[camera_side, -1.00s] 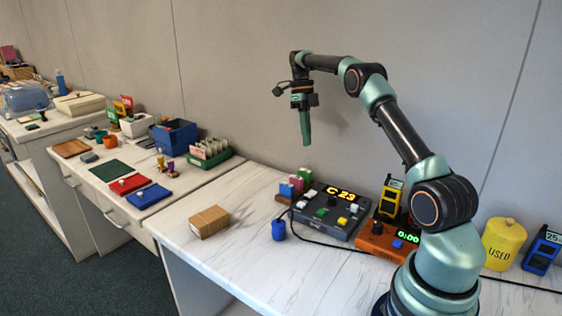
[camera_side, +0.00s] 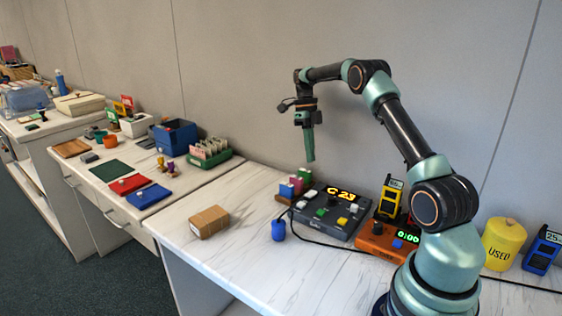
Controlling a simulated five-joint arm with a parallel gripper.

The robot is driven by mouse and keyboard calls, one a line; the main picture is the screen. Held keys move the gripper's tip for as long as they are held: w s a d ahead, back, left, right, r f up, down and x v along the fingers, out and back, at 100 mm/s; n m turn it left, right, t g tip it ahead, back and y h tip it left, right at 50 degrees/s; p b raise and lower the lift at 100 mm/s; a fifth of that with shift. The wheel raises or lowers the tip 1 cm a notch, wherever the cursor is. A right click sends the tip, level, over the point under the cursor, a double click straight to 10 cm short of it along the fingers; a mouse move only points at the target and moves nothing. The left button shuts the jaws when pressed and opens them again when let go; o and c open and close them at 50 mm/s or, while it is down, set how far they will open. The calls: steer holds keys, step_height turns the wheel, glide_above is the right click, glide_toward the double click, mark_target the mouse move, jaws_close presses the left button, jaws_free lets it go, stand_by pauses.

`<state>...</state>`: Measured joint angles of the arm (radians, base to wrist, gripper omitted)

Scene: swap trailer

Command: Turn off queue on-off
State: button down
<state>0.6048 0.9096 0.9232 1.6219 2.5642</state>
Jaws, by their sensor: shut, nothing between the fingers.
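The dark grey queue box (camera_side: 309,221) stands on the white counter, with a lit yellow display (camera_side: 341,193) that seems to read "C 23". Its top carries several small coloured buttons, among them a green one (camera_side: 321,212) and a yellow one (camera_side: 342,222), and a dark knob. I cannot tell which control is the on-off one. My gripper (camera_side: 310,158) points down, shut and empty, in the air above the back left part of the box. It touches nothing.
An orange device (camera_side: 375,241) with a green display stands right of the box. A blue object (camera_side: 278,230) on a black cable is in front, and a cardboard box (camera_side: 209,221) is to the left. Coloured blocks (camera_side: 291,188) stand close behind. The front counter is clear.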

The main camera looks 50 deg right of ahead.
mark_target(310, 195)
steer(key=x, duration=0.8)
steer(key=shift+w+a+f, duration=0.15)
steer(key=shift+w+f, duration=0.05)
steer(key=shift+f, duration=0.05)
steer(key=shift+a+f, duration=0.2)
steer(key=shift+f, duration=0.3)
steer(key=shift+a+f, duration=0.4)
steer(key=shift+f, duration=0.05)
steer(key=shift+d, duration=0.1)
steer(key=shift+d+r, duration=0.1)
steer(key=shift+d, duration=0.65)
steer(key=shift+r, duration=0.1)
